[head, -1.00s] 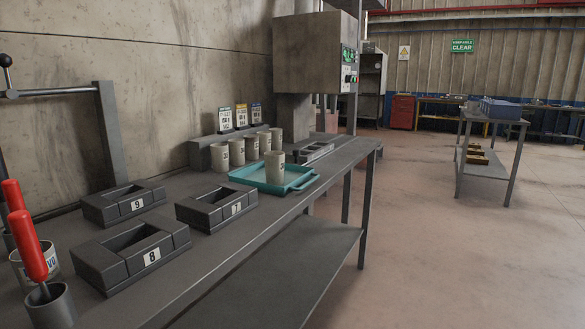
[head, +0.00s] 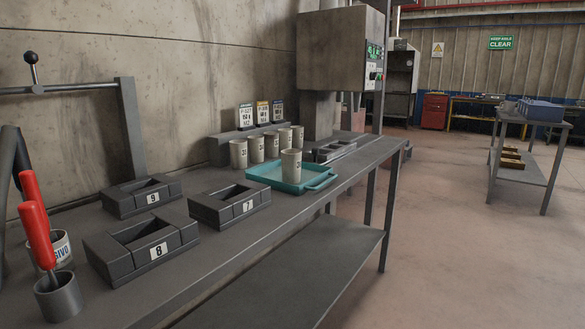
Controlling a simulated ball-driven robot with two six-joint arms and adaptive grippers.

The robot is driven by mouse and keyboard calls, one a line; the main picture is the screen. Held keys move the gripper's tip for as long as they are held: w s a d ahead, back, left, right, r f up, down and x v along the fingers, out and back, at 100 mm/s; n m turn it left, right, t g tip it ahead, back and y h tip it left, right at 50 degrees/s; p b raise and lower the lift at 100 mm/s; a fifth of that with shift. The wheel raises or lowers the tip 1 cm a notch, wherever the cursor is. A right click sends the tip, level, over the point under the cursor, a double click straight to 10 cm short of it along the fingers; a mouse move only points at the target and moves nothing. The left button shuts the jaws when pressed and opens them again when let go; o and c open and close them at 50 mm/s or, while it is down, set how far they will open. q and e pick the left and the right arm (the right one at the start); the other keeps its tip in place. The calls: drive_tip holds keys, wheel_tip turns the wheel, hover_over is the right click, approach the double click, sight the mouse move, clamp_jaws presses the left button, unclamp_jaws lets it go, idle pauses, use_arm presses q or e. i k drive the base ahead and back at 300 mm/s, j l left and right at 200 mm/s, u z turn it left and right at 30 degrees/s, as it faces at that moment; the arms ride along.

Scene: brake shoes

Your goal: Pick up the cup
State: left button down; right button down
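Several pale cups stand upright in the head view. One cup (head: 291,171) stands alone on the teal tray (head: 318,184) on the workbench. The others stand in a row behind the tray, with the leftmost row cup (head: 239,154) nearest the wall side. Dark number marks show on some of them. Neither of my grippers is in view, so I cannot see whether they are open or shut.
Dark fixture blocks numbered 9 (head: 143,197), 7 (head: 229,206) and 8 (head: 141,248) sit on the workbench (head: 215,277). A red-handled tool (head: 38,234) stands in a grey holder (head: 59,296) at front left. Open floor (head: 440,250) lies to the right.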

sight(291, 158)
drive_tip(key=i+l+u, duration=0.15)
drive_tip(key=i+l, duration=0.15)
drive_tip(key=i, duration=0.25)
drive_tip(key=i+l+u, duration=0.15)
drive_tip(key=i+l, duration=0.25)
drive_tip(key=i, duration=0.15)
